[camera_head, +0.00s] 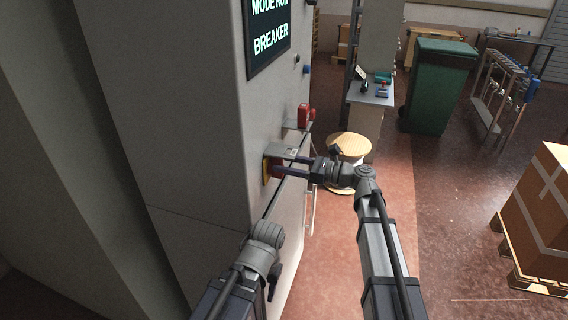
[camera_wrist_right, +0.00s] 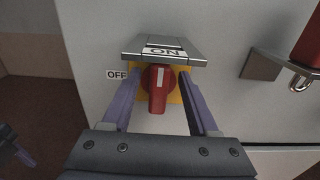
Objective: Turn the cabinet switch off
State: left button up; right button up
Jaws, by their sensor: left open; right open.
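The cabinet switch is a red knob (camera_wrist_right: 158,92) on a yellow plate (camera_wrist_right: 176,97) on the grey cabinet front. Its white mark points up at the ON label (camera_wrist_right: 164,51) on the metal hood above; the OFF label (camera_wrist_right: 117,75) is to the left. In the head view the yellow plate (camera_head: 266,170) shows at the cabinet's side. My right gripper (camera_head: 275,164) is open at the switch, and in the right wrist view its fingers (camera_wrist_right: 157,84) are on either side of the knob, with visible gaps. My left gripper (camera_head: 270,270) is lower, near the cabinet, its fingers mostly hidden.
A red padlock-like part (camera_head: 304,115) sits on a bracket farther along the cabinet. A dark sign (camera_head: 268,36) hangs above. A cable spool (camera_head: 349,144), a green bin (camera_head: 437,88) and a carton (camera_head: 545,200) on a pallet stand beyond. The floor between is clear.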

jog(key=shift+w+a, duration=0.1)
jog(key=shift+a, duration=0.15)
grip_shut()
dwell(0.4)
